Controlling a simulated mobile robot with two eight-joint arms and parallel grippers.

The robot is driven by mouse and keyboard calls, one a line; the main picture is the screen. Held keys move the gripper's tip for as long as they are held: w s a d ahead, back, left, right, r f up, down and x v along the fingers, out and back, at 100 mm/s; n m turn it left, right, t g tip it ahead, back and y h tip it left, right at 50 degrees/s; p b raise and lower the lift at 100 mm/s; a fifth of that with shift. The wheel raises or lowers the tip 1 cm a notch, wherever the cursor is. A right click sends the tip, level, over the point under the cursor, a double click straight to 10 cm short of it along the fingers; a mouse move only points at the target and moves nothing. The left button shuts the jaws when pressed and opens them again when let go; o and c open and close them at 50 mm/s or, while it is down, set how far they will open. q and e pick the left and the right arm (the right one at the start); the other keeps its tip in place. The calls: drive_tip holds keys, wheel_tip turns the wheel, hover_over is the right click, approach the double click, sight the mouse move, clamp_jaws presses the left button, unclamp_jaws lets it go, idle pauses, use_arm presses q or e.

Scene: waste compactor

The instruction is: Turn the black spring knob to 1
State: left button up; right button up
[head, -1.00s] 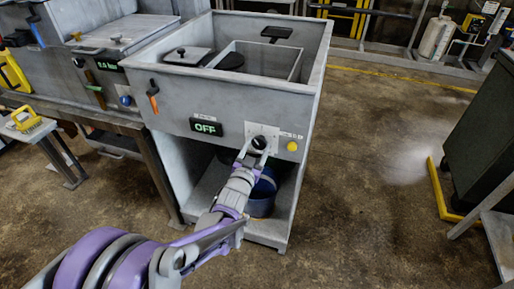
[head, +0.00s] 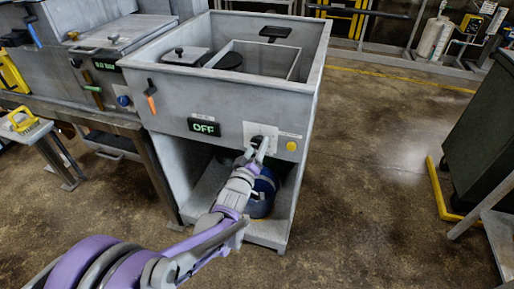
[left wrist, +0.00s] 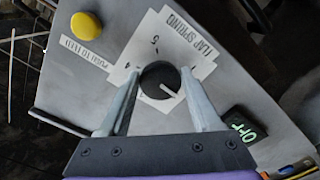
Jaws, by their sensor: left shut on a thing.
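The black spring knob (left wrist: 160,78) sits on a white dial plate on the front of the grey compactor cabinet. In the left wrist view it lies between my two fingers, and a white pointer line on it points to the lower right. My right gripper is not in view.
A blue container (head: 263,195) stands in the open bay below.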

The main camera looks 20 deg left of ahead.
use_arm(q)
drive_tip(key=n, duration=0.4)
drive_tip(key=shift+n, duration=0.3)
drive_tip(key=n, duration=0.4)
drive_tip(key=shift+r+n, duration=0.15)
drive_tip(key=shift+n, duration=0.25)
drive_tip(key=o, duration=1.3)
drive_tip(key=shift+o, duration=0.2)
drive_tip(key=shift+s, duration=0.1)
drive_tip(key=s, duration=1)
drive_tip(key=shift+s+a, duration=0.15)
drive_tip(key=shift+s, duration=0.15)
